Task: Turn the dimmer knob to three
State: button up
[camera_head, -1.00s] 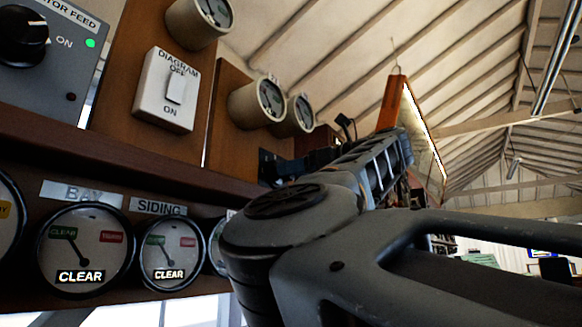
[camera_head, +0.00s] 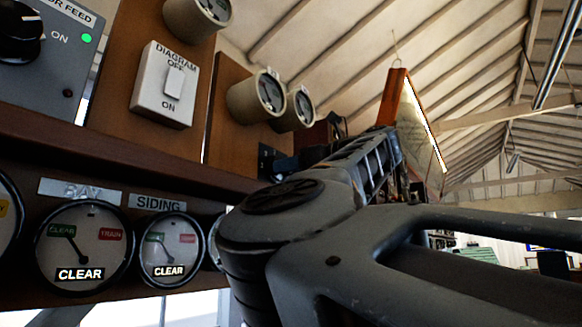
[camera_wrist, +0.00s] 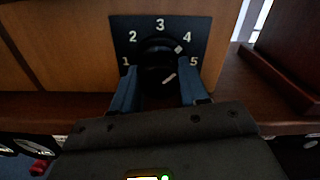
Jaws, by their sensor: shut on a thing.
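The dimmer knob (camera_wrist: 156,57) is black and round, on a dark square plate (camera_wrist: 120,28) marked 1 to 5, with 3 at the top. A white mark on the knob's upper right points roughly at the 4; another pale mark shows lower on it. My gripper (camera_wrist: 158,88) has its two blue-grey fingers on either side of the knob and is shut on it. The knob's lower part is dark and hard to make out. In the head view, part of the dark plate (camera_head: 267,160) shows at the shelf, and my arm hides the knob.
A wooden shelf (camera_head: 130,152) runs below the plate. Above it are a white diagram switch (camera_head: 165,85) and round gauges (camera_head: 257,96). Below hang dials (camera_head: 84,246) reading CLEAR. A wooden upright (camera_wrist: 278,50) stands right of the plate.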

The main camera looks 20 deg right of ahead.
jog(key=shift+c, duration=0.8)
jog(key=shift+n, duration=0.3)
jog(key=n, duration=0.2)
jog(key=shift+f+n+b, duration=0.1)
jog(key=shift+n+b, duration=0.2)
jog(key=n, duration=0.5)
jog(key=shift+n+b, duration=0.3)
jog(key=shift+b, duration=0.05)
jog(key=o, duration=1.1)
jog(key=shift+c, duration=0.2)
